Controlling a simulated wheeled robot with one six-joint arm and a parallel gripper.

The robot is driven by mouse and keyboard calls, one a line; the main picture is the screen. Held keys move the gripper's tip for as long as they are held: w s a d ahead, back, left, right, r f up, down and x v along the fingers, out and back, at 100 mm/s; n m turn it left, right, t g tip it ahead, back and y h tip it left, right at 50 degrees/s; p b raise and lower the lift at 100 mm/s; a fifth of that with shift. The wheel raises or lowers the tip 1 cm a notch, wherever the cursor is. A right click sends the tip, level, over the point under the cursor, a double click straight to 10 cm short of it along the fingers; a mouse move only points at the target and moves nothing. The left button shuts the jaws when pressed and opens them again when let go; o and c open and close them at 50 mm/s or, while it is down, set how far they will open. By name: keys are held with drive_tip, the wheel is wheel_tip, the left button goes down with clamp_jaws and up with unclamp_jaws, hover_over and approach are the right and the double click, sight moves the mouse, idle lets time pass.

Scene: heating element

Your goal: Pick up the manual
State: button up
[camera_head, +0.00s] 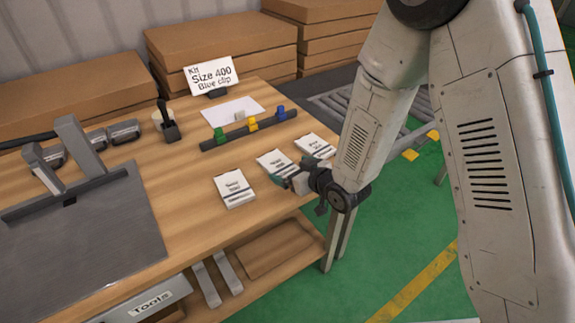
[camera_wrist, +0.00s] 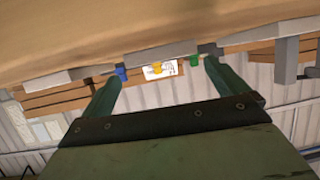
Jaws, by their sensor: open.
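Three white booklets with dark print lie along the front right of the wooden table: a left one (camera_head: 235,189), a middle one (camera_head: 272,160) and a right one (camera_head: 314,146). Their print is too small to read, so I cannot tell which is the named manual. My gripper (camera_head: 287,176) is at the table's front edge, beside the middle booklet and partly covering its near end. In the wrist view my gripper (camera_wrist: 163,70) has its two green fingers apart with nothing between them.
A sign reading "Kit Size 400 Blue clip" (camera_head: 211,75) stands at the back. A dark rail (camera_head: 236,135) holds green, yellow and blue clips behind the booklets. A grey fixture (camera_head: 75,225) is at left. Bare wood (camera_head: 180,195) lies between fixture and booklets.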

sight(278, 164)
drive_tip(key=x, duration=0.4)
drive_tip(key=shift+w+a+f, duration=0.1)
drive_tip(key=shift+a, duration=0.15)
drive_tip(key=shift+c, duration=0.4)
drive_tip(key=c, duration=1)
